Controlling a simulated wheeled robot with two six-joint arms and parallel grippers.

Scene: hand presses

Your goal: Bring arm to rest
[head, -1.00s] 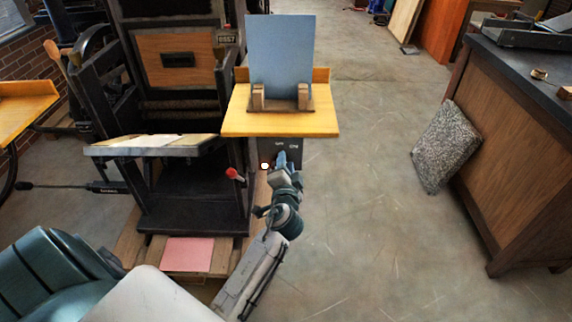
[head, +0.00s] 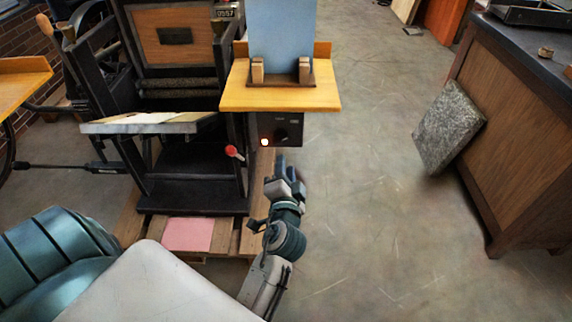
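My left arm reaches up from the bottom of the head view, and its gripper (head: 284,166) hangs in free air below a black control box (head: 281,130). The gripper shows small and from behind, so its opening is unclear; nothing shows in it. The box has a dark knob and a lit lamp (head: 264,142), and it sits under a yellow wooden shelf (head: 281,101). The fingertips look apart from the box, a little below it in the picture. My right gripper is out of view.
A black hand press (head: 185,185) with a red-knobbed lever (head: 232,151) stands left of the arm on a wooden pallet. A pink sheet (head: 188,234) lies at its foot. A wooden cabinet (head: 520,140) with a grey slab (head: 447,128) stands at right. The floor between is clear.

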